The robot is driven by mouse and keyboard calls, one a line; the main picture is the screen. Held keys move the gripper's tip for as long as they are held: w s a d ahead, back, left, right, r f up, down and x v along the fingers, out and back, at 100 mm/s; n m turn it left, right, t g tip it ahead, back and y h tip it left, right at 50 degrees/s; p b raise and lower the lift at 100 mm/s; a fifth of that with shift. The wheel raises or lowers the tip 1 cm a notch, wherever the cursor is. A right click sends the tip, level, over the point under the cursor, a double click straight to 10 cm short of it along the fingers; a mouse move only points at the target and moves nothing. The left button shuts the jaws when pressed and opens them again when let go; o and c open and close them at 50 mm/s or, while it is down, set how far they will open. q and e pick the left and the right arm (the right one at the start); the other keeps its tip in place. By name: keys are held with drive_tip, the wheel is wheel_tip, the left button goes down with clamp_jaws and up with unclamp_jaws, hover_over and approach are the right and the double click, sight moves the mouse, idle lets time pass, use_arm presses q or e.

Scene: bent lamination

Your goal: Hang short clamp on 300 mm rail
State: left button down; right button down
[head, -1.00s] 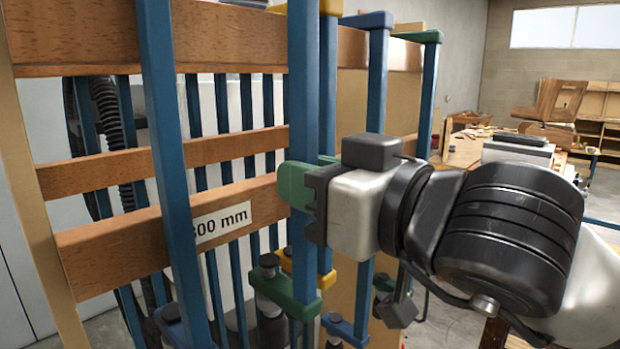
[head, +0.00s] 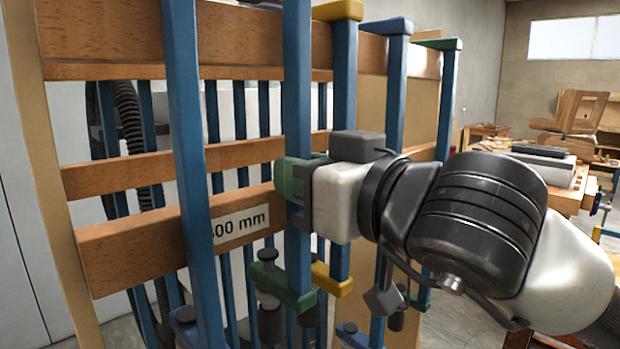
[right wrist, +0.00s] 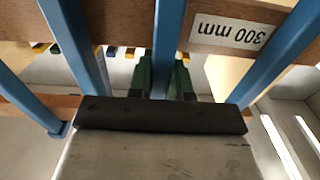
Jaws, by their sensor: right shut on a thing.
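My right gripper (head: 297,184) is shut on the upright blue bar of a clamp (head: 299,90). Green parts at the fingers show on both sides of the bar; in the right wrist view the fingers (right wrist: 162,78) flank the blue bar. The clamp has a green lower jaw (head: 283,288) with a dark handle; its top is cut off, so I cannot tell whether it touches the rail. The 300 mm label (head: 241,224) is on a wooden board (head: 130,250), its first digit partly hidden by another blue bar; it reads upside down in the wrist view (right wrist: 228,32). My left gripper is not in view.
Another blue bar (head: 188,150) stands close on the left. A yellow-ended clamp (head: 338,11) and a blue-ended clamp (head: 387,26) hang to the right, close by my wrist. Thinner blue bars stand behind the slats. A cluttered workbench (head: 570,190) is at far right.

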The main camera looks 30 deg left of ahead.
drive_tip(key=shift+a+r, duration=0.1)
drive_tip(key=shift+f, duration=0.2)
idle(0.5)
drive_tip(key=shift+f+b, duration=0.8)
drive_tip(key=shift+b, duration=0.4)
drive_tip(key=c, duration=1)
unclamp_jaws()
drive_tip(key=shift+c, duration=0.2)
drive_tip(key=shift+o, duration=0.4)
drive_tip(key=shift+f, duration=0.15)
